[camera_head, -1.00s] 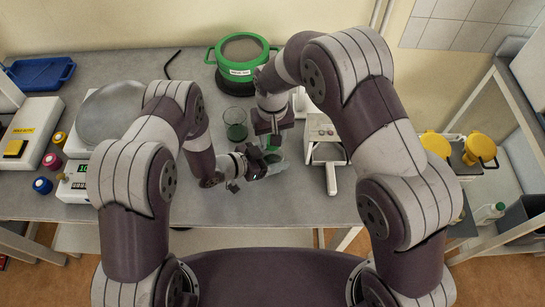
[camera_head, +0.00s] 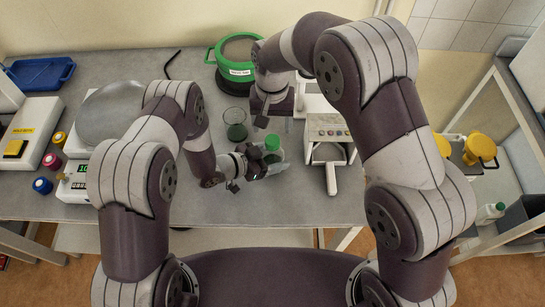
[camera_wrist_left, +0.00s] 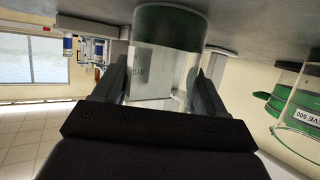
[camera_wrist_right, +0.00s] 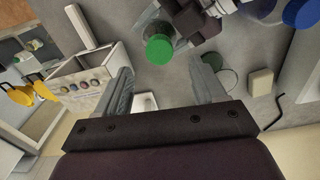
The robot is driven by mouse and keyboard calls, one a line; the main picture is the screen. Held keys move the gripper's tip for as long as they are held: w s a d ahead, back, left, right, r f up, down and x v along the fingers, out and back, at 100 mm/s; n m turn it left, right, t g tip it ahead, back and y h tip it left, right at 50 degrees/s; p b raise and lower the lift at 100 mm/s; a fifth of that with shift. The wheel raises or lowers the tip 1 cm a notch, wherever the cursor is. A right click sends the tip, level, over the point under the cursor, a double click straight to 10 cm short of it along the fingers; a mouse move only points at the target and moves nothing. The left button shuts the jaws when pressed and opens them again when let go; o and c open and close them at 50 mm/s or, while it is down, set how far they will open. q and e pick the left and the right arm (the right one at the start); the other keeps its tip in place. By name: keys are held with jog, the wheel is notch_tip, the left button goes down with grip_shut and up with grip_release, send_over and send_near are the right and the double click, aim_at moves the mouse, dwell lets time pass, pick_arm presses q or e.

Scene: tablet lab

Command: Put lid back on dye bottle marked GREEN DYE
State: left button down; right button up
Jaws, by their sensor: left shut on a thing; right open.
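The dye bottle stands on the bench with a green lid (camera_head: 272,143) on its mouth. The green lid also shows from above in the right wrist view (camera_wrist_right: 159,49). My left gripper (camera_head: 262,160) is shut on the bottle from the side. In the left wrist view the clear bottle body (camera_wrist_left: 155,70) is between the fingers, with green dye (camera_wrist_left: 170,28) at its base; its label is only partly readable. My right gripper (camera_wrist_right: 163,88) is open and empty, behind and apart from the lid. Whether the lid is fully seated cannot be told.
A glass beaker with green contents (camera_head: 237,132) stands just left of the bottle. A green-rimmed sieve pot (camera_head: 237,72) is at the back. A balance (camera_head: 75,180) and small capped bottles are at the left.

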notch_tip(320, 180, up, 6)
dwell(0.5)
pick_arm(q)
grip_release()
jog(key=b+v, duration=0.2)
jog(key=v, duration=1)
jog(key=shift+s+a+r+b, duration=0.2)
jog(key=shift+a+b, duration=0.1)
jog(key=shift+b, duration=0.1)
pick_arm(e)
notch_tip(320, 180, down, 3)
jog(key=shift+r, duration=0.15)
